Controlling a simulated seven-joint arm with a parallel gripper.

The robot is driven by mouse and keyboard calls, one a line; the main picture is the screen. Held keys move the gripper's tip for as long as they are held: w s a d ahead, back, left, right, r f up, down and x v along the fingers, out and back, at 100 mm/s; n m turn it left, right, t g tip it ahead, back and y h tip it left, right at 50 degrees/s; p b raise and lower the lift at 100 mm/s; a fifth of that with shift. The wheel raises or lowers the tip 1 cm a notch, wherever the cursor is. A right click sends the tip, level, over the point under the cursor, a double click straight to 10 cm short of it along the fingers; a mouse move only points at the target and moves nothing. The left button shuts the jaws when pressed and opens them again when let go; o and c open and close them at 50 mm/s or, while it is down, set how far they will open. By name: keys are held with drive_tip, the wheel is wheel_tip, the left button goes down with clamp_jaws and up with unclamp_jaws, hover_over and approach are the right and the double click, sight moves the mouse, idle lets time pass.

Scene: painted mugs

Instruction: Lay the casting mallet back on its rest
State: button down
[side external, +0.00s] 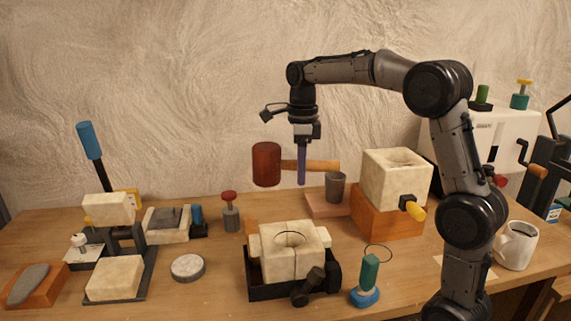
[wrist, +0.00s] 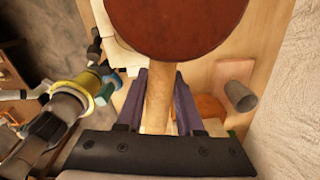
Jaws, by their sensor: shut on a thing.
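The casting mallet has a dark red head (side external: 266,164) and a light wooden handle (side external: 322,165). My gripper (side external: 301,180) points down with its purple fingers shut on the handle, right of the head. The mallet is held level above the table, head to the left. In the wrist view, the head (wrist: 178,25) fills the top and the handle (wrist: 157,105) runs between the fingers. I cannot tell for certain which item is the mallet's rest.
Below the mallet is a cream block mould (side external: 290,250) in a black frame. A grey cup (side external: 335,186) stands on a pinkish board behind. A cream block (side external: 396,177) on an orange base is to the right. A press (side external: 108,245) stands left; a white mug (side external: 517,246) stands right.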

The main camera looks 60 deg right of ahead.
drive_tip(key=s+d+f+m, duration=0.7)
drive_tip(key=s+d+f, duration=0.1)
drive_tip(key=s, duration=0.3)
drive_tip(key=m, duration=0.9)
hover_over(392, 274)
wheel_tip(392, 274, down, 7)
drive_tip(key=shift+f, duration=0.2)
drive_tip(key=shift+f, duration=3)
drive_tip(key=shift+f, duration=0.95)
drive_tip(key=shift+c, duration=2.3)
unclamp_jaws()
wheel_tip(392, 274, up, 8)
